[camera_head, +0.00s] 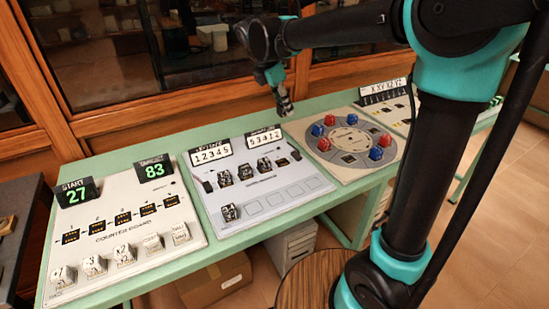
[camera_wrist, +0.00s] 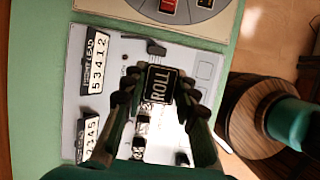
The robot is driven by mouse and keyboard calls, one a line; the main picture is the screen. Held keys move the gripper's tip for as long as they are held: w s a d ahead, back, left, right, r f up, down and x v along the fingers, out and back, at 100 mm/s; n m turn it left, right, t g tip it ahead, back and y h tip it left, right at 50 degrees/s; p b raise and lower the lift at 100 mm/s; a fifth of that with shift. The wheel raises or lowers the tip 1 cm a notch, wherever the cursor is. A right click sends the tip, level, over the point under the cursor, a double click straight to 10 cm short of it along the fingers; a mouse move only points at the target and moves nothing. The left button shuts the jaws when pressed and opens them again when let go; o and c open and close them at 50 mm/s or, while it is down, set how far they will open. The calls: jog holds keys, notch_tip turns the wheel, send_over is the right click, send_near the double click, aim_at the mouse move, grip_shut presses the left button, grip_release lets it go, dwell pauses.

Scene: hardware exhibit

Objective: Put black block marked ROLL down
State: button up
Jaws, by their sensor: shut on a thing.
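The black block marked ROLL (camera_wrist: 160,86) is between the fingertips of my gripper (camera_wrist: 156,90) in the wrist view, its white letters facing the camera. In the head view my gripper (camera_head: 284,103) hangs above the back right corner of the middle white board (camera_head: 285,195), near the 53412 sign (camera_head: 265,139). The block is too small to make out clearly there. In the wrist view the gripper is over the same board (camera_wrist: 185,63), and its fingers hide part of it.
Several dark blocks (camera_head: 246,173) stand on the middle board, with one block (camera_head: 230,212) at its front left beside empty outlined squares. The counter board (camera_head: 125,225) is at left. A board with red and blue knobs (camera_head: 345,140) is at right. All rest on a green table (camera_head: 185,255).

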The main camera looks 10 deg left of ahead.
aim_at(286, 161)
notch_tip(286, 161, down, 20)
jog(key=shift+a+r, duration=0.1)
jog(key=shift+r, duration=0.05)
dwell(0.3)
jog(key=o, duration=1.1)
